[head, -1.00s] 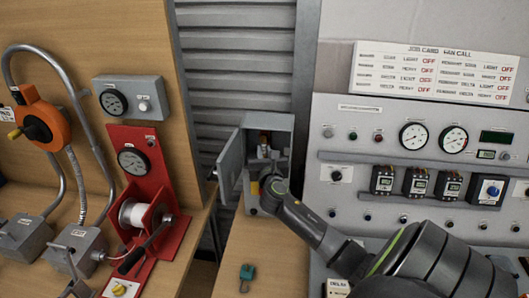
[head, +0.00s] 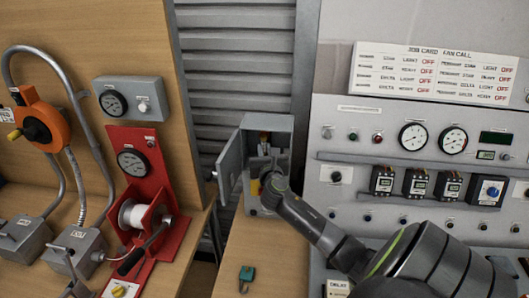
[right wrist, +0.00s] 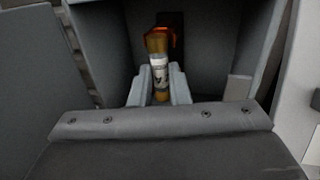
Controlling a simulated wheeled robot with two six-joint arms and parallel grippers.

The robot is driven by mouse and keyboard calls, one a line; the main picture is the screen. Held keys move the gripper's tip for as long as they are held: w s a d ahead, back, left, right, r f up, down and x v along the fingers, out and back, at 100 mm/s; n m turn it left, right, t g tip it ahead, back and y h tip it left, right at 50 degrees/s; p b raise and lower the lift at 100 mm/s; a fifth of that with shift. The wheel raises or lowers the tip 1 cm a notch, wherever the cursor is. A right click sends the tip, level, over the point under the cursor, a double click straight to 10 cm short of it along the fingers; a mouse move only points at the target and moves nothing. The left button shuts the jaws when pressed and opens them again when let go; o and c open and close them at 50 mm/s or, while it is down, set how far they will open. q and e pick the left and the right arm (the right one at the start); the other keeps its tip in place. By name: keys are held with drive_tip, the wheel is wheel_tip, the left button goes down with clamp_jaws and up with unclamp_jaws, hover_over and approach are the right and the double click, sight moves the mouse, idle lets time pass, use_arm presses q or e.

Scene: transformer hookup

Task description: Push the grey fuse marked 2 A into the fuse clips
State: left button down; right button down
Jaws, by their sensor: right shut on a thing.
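The fuse (right wrist: 159,75), a small upright cylinder with a pale label and brass-coloured ends, shows in the right wrist view between the two fingers of my right gripper (right wrist: 158,90). The gripper is shut on it. Its rating mark is too small to read. An orange-brown part shows at the fuse's upper end, against a dark strip on the back wall; I cannot make out the clips or whether the fuse touches them. In the head view my right gripper reaches into the open grey box (head: 283,125), and my wrist hides the lower inside. My left gripper is not in view.
The box door (head: 231,167) stands open to the left. A grey panel (head: 345,150) with gauges and switches stands close on the right. A small teal padlock-like thing (head: 246,272) lies on the wooden bench (head: 243,240). A red winch stand (head: 139,177) is farther left.

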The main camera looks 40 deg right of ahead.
drive_tip(key=shift+x, duration=0.8)
drive_tip(key=shift+s+d, duration=0.1)
drive_tip(key=shift+d, duration=0.05)
drive_tip(key=c, duration=1.3)
unclamp_jaws()
drive_tip(key=shift+s+a+p, duration=0.7)
drive_tip(key=shift+s+a, duration=0.15)
drive_tip(key=shift+a, duration=0.15)
drive_tip(key=shift+s+a+p, duration=0.4)
drive_tip(key=shift+s+a, duration=0.35)
drive_tip(key=shift+a, duration=0.2)
